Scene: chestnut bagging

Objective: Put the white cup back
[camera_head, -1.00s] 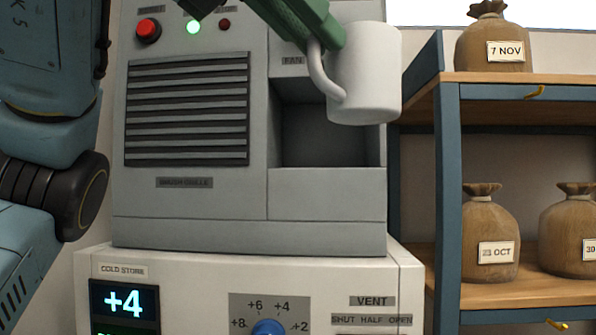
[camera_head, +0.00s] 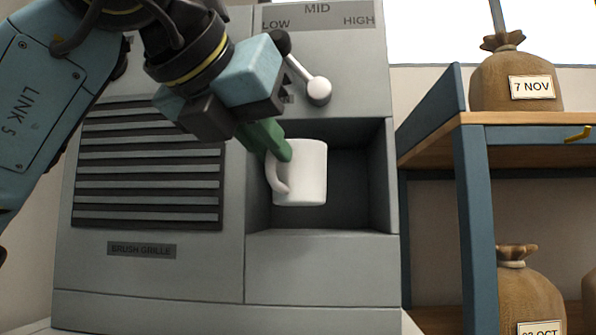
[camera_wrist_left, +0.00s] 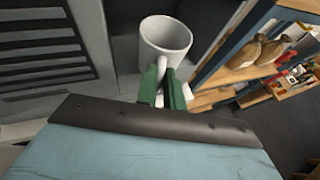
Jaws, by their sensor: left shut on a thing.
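The white cup (camera_head: 303,172) is upright inside the open recess (camera_head: 358,190) of the grey machine, in its left part. Its handle points left, towards my gripper. My left gripper (camera_head: 277,150) comes in from the upper left, its green fingers shut on the handle. In the left wrist view the cup (camera_wrist_left: 166,38) is just beyond the green fingertips (camera_wrist_left: 162,85), its handle between them. Whether the cup's base touches the recess floor I cannot tell. My right gripper is not in view.
Left of the recess is a slatted grille (camera_head: 150,170) labelled BRUSH GRILLE. Above it is a lever with a white knob (camera_head: 319,91), marked LOW, MID, HIGH. To the right stands a blue-framed shelf (camera_head: 478,210) with brown sacks (camera_head: 515,80). The right part of the recess is empty.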

